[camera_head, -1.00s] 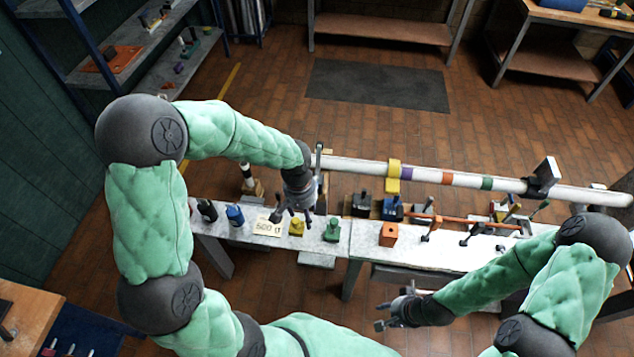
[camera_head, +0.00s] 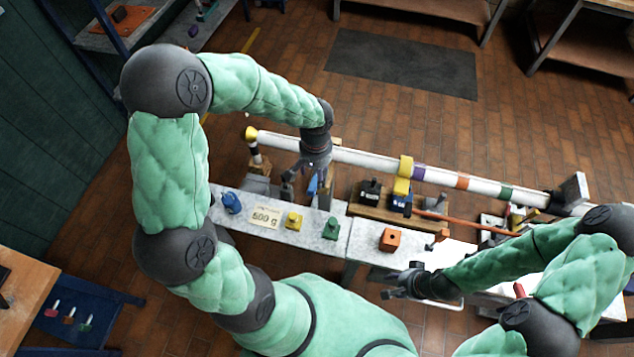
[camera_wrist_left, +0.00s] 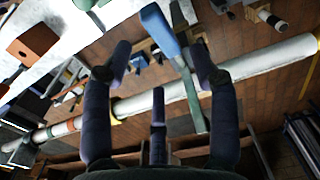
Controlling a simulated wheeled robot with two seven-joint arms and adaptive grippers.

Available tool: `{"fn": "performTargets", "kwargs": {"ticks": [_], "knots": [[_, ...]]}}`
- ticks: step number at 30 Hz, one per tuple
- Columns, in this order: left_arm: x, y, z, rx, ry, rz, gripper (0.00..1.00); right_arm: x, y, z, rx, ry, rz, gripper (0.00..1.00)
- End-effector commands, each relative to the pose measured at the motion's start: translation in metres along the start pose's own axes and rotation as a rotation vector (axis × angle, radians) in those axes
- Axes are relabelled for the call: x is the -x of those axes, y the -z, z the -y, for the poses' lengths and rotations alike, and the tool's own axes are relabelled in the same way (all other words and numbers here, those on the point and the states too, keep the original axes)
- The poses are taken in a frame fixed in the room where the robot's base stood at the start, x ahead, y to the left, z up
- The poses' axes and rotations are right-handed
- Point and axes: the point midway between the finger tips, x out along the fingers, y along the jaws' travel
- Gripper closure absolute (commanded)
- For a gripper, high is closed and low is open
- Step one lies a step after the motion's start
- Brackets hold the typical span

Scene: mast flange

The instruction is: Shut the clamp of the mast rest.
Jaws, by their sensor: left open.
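The white mast (camera_head: 345,157) with coloured bands lies across the scene. It also shows in the wrist view (camera_wrist_left: 150,100). A blue-handled lever (camera_head: 312,185) stands beside the mast at the left. It looks like the rest's clamp lever, though my arm hides most of its base. In the wrist view its blue grip (camera_wrist_left: 160,30) and grey-green bar lie between my spread fingers, with no visible grasp. My left gripper (camera_head: 301,180) is open close to it. My right gripper (camera_head: 388,285) hangs open and empty in front of the bench. The clamp's seat is hidden.
The narrow bench (camera_head: 365,235) carries an orange block (camera_head: 391,240), yellow (camera_head: 293,221) and green (camera_head: 331,229) weights, a blue weight (camera_head: 231,203) and a 500 g card (camera_head: 265,215). A dark upright plate (camera_head: 573,190) stands by the mast's right end.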

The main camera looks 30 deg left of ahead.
Motion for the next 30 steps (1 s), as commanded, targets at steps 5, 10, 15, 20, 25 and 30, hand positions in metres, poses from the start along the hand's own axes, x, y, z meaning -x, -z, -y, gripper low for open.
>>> {"fn": "performTargets", "kwargs": {"ticks": [5,10,15,20,25,30], "knots": [[-0.036,-0.001,0.000,0.001,0.000,0.003,0.41,-0.013,0.001,-0.005,0.000,0.000,-0.001,0.60],[-0.059,0.000,0.000,0.001,0.000,0.002,0.41,-0.020,0.001,-0.007,0.000,0.000,-0.001,0.60],[-0.069,0.000,0.000,0.002,0.000,0.000,0.41,-0.023,0.001,-0.008,0.000,0.000,-0.001,0.60],[-0.071,0.000,0.000,0.001,-0.001,0.000,0.41,-0.023,0.001,-0.008,0.000,0.000,-0.001,0.60],[-0.071,0.000,0.000,0.001,-0.001,0.000,0.41,-0.023,0.001,-0.008,0.000,0.000,-0.001,0.60],[-0.071,0.000,0.000,0.001,-0.001,0.000,0.89,-0.023,0.001,-0.008,0.000,0.000,-0.001,0.60]]}}
